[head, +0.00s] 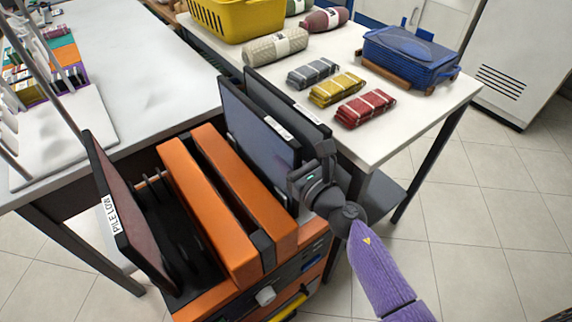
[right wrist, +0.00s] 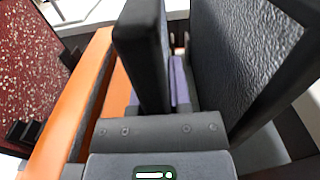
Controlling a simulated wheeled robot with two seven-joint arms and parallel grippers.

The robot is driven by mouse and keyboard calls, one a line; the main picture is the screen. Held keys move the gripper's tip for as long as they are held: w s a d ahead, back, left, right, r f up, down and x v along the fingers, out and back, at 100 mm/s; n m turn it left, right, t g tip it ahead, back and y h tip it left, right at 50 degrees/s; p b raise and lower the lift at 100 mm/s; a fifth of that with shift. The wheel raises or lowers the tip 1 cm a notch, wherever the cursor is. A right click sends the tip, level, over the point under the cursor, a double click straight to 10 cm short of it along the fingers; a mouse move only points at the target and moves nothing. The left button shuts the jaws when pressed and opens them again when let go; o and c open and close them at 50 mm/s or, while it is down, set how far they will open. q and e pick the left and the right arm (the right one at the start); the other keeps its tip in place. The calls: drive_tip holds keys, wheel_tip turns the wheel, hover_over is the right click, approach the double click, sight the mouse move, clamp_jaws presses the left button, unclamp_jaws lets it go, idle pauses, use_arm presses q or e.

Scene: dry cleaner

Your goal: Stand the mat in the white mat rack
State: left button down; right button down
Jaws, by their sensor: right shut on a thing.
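A dark mat with a bluish face (head: 262,130) stands nearly upright on the right side of the orange cart. My right gripper (head: 318,182) is shut on its near edge. In the right wrist view the mat's black edge (right wrist: 140,55) rises between the fingers, which are mostly hidden. A dark grey ribbed mat (head: 290,108) stands just to its right and also shows in the right wrist view (right wrist: 235,60). At the head view's left edge, a white base with thin upright posts (head: 62,128) may be the white mat rack; I cannot tell surely. My left gripper is not in view.
The cart (head: 205,300) also carries orange panels (head: 208,205) and a reddish mat labelled "PILE LOW" (head: 118,215). A white table (head: 150,60) lies behind, mostly clear. Another table (head: 420,130) holds rolled textiles, a blue box (head: 410,55) and a yellow basket (head: 235,18).

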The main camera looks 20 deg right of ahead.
drive_tip(key=c, duration=0.6)
unclamp_jaws()
drive_tip(key=shift+o, duration=0.2)
drive_tip(key=shift+s+d+r, duration=0.15)
drive_tip(key=shift+s, duration=0.1)
drive_tip(key=v, duration=1.1)
drive_tip(key=s+d+f+m+g+h, duration=0.2)
drive_tip(key=s+f+m+g+h, duration=0.3)
drive_tip(key=f+m, duration=0.7)
drive_tip(key=s+d+f+m+g+h, duration=0.1)
drive_tip(key=s+d+f+m+g, duration=0.15)
drive_tip(key=s+f+m, duration=0.75)
drive_tip(key=s+f+m+g, duration=0.5)
drive_tip(key=s+f+m, duration=0.2)
drive_tip(key=s, duration=0.4)
drive_tip(key=s+f+m+g+h, duration=0.1)
drive_tip(key=s+f+m+g, duration=0.4)
drive_tip(key=s, duration=0.5)
wheel_tip(320, 180, down, 3)
drive_tip(key=m, duration=0.3)
drive_tip(key=shift+s+r+b, duration=0.25)
drive_tip(key=shift+s+b, duration=0.15)
